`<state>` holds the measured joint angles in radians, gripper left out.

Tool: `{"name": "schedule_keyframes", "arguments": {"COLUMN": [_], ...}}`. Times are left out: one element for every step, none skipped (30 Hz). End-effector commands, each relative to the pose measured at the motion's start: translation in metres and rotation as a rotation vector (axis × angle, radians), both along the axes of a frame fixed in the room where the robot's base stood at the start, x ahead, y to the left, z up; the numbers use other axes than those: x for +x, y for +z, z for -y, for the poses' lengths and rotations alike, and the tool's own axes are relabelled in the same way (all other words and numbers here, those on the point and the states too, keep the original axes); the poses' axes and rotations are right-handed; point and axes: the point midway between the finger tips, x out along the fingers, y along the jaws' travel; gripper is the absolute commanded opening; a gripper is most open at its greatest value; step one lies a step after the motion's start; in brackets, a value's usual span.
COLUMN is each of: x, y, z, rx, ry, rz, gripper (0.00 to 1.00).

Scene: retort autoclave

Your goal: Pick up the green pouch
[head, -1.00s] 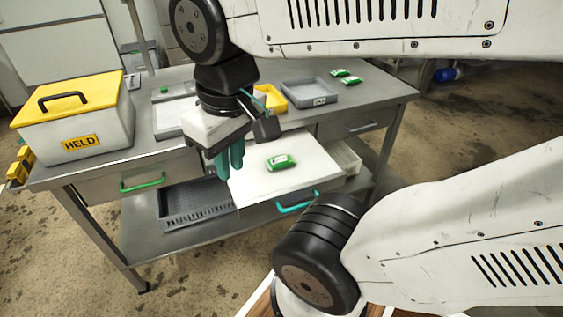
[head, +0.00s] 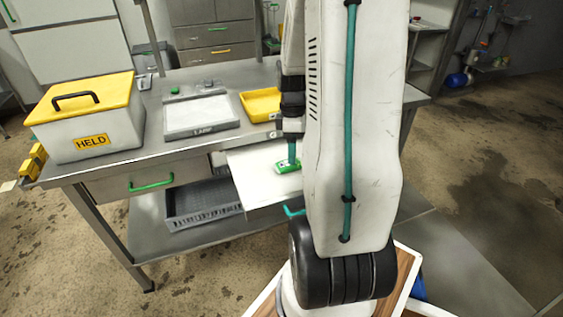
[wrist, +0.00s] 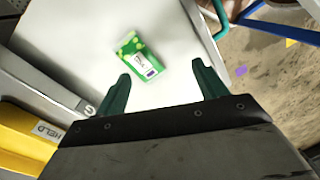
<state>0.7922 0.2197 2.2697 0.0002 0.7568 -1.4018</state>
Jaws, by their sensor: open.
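The green pouch (head: 287,167) is a small green packet with a white label. It lies flat on a white surface (head: 247,166), which looks like the inside of a pulled-out drawer, in the head view. In the wrist view the pouch (wrist: 138,56) lies ahead of my fingertips, between their lines and nearer the left one. My gripper (wrist: 158,80) has its two teal fingers spread wide with nothing between them. In the head view one finger shows just above the pouch, and my arm hides the rest of the gripper and the drawer's right part.
A white box with a yellow lid marked HELD (head: 88,125) stands at the table's left end. A lamp panel (head: 200,114) and a yellow tray (head: 260,104) lie behind the drawer. A grey crate (head: 203,203) sits on the lower shelf. A teal drawer handle (wrist: 243,12) borders the white surface.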

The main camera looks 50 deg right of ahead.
Motion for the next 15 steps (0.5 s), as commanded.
{"name": "schedule_keyframes", "arguments": {"x": [0.008,0.012,0.016,0.018,0.02,0.02,0.021,0.021,0.021,0.021,0.021,0.021,0.021,0.021,0.021], "y": [-0.001,0.001,0.003,0.003,0.003,0.003,0.003,0.002,0.001,-0.001,-0.004,-0.008,-0.012,-0.015,-0.02], "z": [0.007,0.01,0.014,0.016,0.017,0.017,0.018,0.018,0.018,0.017,0.017,0.017,0.017,0.017,0.017], "rx": [-0.015,-0.028,-0.042,-0.049,-0.054,-0.058,-0.059,-0.06,-0.06,-0.059,-0.058,-0.057,-0.056,-0.056,-0.057], "ry": [0.099,0.158,0.225,0.27,0.306,0.346,0.369,0.387,0.402,0.41,0.413,0.415,0.415,0.414,0.414], "rz": [0.028,0.046,0.063,0.072,0.078,0.083,0.086,0.087,0.088,0.088,0.088,0.088,0.087,0.087,0.087], "gripper": [0.71,0.71,0.71,0.71,0.71,0.71,0.71,0.71,0.71,0.71,0.71,0.71,0.71,0.71,0.71]}}
